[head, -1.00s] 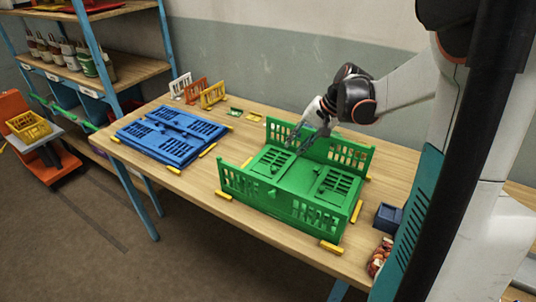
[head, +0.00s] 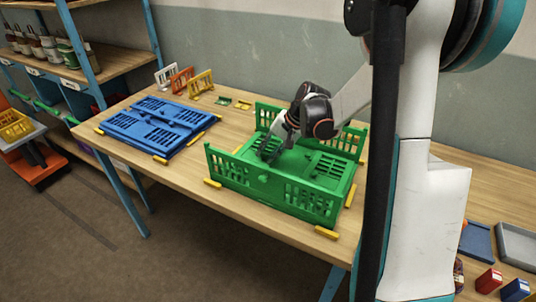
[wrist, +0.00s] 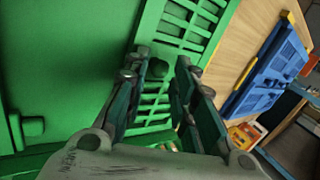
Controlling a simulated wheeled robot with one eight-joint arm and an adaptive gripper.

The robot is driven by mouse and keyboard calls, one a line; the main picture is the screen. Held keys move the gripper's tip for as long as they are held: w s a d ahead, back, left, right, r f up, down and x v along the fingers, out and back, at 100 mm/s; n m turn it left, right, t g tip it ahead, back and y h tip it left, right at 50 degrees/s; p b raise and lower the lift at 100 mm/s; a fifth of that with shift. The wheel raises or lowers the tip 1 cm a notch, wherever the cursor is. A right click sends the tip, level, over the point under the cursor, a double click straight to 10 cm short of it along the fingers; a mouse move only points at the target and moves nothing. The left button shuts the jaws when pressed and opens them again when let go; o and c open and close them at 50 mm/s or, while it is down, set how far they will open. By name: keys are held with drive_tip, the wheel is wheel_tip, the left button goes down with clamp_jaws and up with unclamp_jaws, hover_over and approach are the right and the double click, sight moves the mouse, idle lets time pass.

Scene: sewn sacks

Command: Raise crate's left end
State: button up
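The green crate (head: 275,210) stands on the wooden table with its front and back long walls upright. Its slotted end panels lie folded flat inside; the left end panel (head: 245,150) is partly hidden by the front wall and my gripper. My gripper (head: 267,157) reaches down into the crate over this panel, fingers pointing down. In the wrist view my gripper (wrist: 158,85) has its two fingers apart, with the slotted green panel (wrist: 195,22) and a small knob (wrist: 160,68) on it showing beyond and between them. Contact with the panel cannot be told.
A folded blue crate (head: 155,128) lies left on the table (head: 190,180). Yellow blocks (head: 327,232) edge both crates. Small white, orange and yellow (head: 201,82) panels stand at the back. A shelf (head: 105,60) stands left. Bare table lies between the crates.

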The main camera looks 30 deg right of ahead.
drive_tip(key=shift+f, duration=0.15)
clamp_jaws()
drive_tip(key=shift+w+a, duration=0.1)
